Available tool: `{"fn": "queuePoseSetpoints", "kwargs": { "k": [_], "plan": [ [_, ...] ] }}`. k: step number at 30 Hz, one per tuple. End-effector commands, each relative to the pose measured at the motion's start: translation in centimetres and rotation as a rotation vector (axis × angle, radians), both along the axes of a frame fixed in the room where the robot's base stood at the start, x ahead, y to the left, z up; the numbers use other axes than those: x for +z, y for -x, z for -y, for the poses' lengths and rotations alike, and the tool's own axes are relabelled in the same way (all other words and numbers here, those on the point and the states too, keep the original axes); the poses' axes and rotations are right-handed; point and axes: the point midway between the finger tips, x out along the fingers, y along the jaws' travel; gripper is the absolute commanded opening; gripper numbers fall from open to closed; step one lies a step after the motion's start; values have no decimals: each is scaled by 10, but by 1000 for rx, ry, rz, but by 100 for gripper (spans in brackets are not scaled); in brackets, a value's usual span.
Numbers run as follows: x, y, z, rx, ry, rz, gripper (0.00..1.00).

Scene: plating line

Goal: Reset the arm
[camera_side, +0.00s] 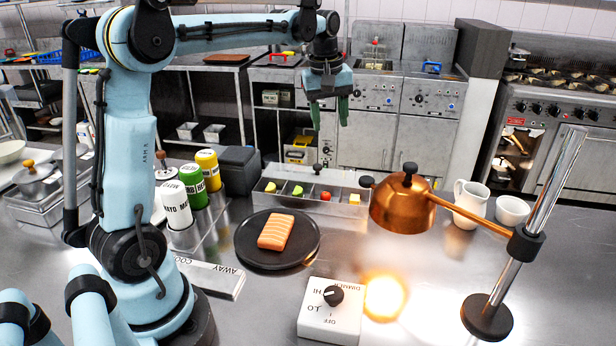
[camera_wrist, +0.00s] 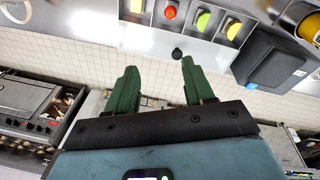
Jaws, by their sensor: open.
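My gripper (camera_side: 328,108) hangs from my raised arm above the back part of the steel counter. Its two green fingers point down, apart and empty. In the wrist view my gripper (camera_wrist: 157,80) shows its green fingers spread with nothing between them. The fingers are clear of everything on the counter.
A copper heat lamp (camera_side: 404,204) on a chrome stand glows at right. A dark plate (camera_side: 252,258) holds a salmon piece (camera_side: 276,232). A bin rack (camera_side: 340,201) with colored pieces, sauce bottles (camera_side: 191,186) and a dimmer box (camera_side: 331,318) surround it. The right front counter is mostly clear.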

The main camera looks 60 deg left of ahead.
Motion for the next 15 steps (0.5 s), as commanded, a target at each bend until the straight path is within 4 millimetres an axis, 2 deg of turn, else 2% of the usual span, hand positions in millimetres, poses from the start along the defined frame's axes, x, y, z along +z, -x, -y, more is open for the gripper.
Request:
{"fn": "queuePoseSetpoints", "kwargs": {
  "k": [1, 8, 15],
  "plan": [
    [3, 8, 15, -73, -17, 23, 52],
    [2, 44, 69, -394, -108, 132, 52],
    [-18, 89, 117, -718, -220, 245, 52]
  ]
}}
